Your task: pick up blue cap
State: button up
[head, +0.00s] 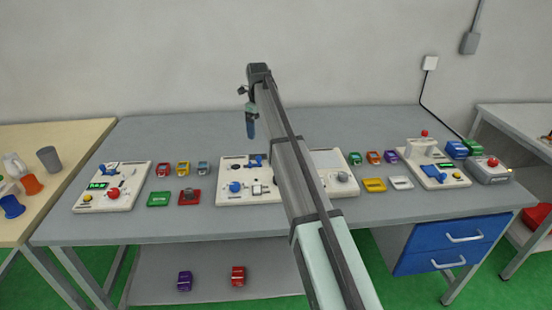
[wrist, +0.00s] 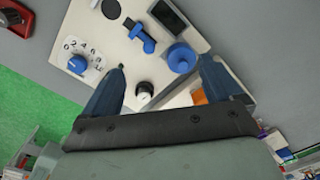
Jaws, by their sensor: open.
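A round blue cap-like piece (wrist: 181,58) with a raised middle sits on the pale control panel (wrist: 118,48) in the wrist view. In the picture it lies between my fingertips, nearer the right one; the height gap cannot be told. My gripper (wrist: 163,67) is open with two blue fingers and nothing held. In the head view my gripper (head: 250,118) points down above the middle panel (head: 228,168). My arm hides the right part of that panel, and I cannot make out the cap there.
The panel also carries a blue lever (wrist: 143,38), a blue numbered dial (wrist: 77,64), a dark screen (wrist: 169,15) and a white-topped black knob (wrist: 144,90). A red block (wrist: 16,18) lies at upper left. Small coloured blocks and other panels stand along the grey table (head: 130,135).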

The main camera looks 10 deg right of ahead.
jog(key=d+m, duration=0.2)
jog(key=d, duration=0.4)
notch_tip(320, 180, down, 8)
jog(key=shift+f, duration=0.1)
jog(key=shift+d+f, duration=0.15)
jog(key=shift+f, duration=2.4)
jog(key=shift+c, duration=0.3)
jog(key=c, duration=1)
jog(key=shift+r, duration=0.15)
